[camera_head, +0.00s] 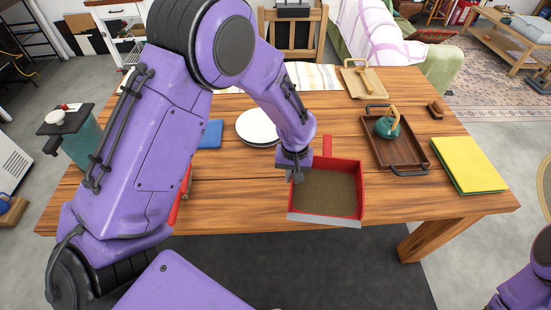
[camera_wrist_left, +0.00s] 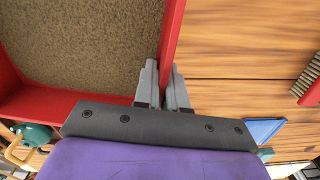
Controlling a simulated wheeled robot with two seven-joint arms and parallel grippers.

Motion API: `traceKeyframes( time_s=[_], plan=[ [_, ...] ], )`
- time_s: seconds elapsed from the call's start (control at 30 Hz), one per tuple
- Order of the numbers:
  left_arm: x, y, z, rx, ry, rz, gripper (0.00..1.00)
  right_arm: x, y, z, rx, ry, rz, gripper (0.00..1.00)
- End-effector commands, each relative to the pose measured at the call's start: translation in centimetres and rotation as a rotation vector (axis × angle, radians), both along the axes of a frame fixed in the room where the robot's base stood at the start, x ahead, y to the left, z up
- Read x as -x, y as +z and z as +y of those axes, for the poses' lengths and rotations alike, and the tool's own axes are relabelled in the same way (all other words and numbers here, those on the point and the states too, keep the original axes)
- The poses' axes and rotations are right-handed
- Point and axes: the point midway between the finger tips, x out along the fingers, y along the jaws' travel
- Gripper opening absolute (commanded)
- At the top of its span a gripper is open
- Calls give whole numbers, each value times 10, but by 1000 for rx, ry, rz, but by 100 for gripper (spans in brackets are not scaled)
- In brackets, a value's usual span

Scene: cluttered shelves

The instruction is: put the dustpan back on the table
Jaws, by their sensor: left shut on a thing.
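The red dustpan (camera_head: 359,190), with a brown speckled inside and a grey front lip, is at the front middle of the wooden table (camera_head: 430,205). Its handle (camera_head: 327,146) points to the back. My left gripper (camera_head: 296,176) is shut on the dustpan's left side wall. In the left wrist view the fingers (camera_wrist_left: 165,85) pinch the red wall of the dustpan (camera_wrist_left: 172,30). The front lip lies close to the table's front edge in the picture. I cannot tell whether the pan touches the tabletop. My right gripper is outside the head view.
A brown tray (camera_head: 410,158) holding a green kettle (camera_head: 387,126), and a yellow folder (camera_head: 467,164), are to the right. A white plate (camera_head: 256,126) and a blue book (camera_head: 210,134) lie behind my left arm. A red-handled brush (camera_wrist_left: 310,82) lies on the table.

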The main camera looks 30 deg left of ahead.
Motion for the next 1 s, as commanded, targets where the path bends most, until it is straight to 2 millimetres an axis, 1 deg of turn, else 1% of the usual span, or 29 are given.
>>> traceKeyframes(
  time_s=[0.03, 0.1, 0.17, 0.37, 0.73, 0.83, 1.0],
  plan=[
    [4, 1, 3, -5, 71, 6, 0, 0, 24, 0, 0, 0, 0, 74],
    [7, -13, 6, -7, 152, 2, 0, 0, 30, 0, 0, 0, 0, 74],
    [8, -22, 8, -8, 189, -2, 0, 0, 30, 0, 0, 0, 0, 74],
    [8, -42, 9, -8, 203, -5, 0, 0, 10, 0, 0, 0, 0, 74],
    [8, -87, 9, -7, 199, -6, 0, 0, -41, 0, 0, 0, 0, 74],
    [8, -94, 9, -7, 199, -6, 0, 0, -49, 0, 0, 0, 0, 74],
    [8, -94, 9, -7, 199, -6, 0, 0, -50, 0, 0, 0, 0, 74]
  ],
)
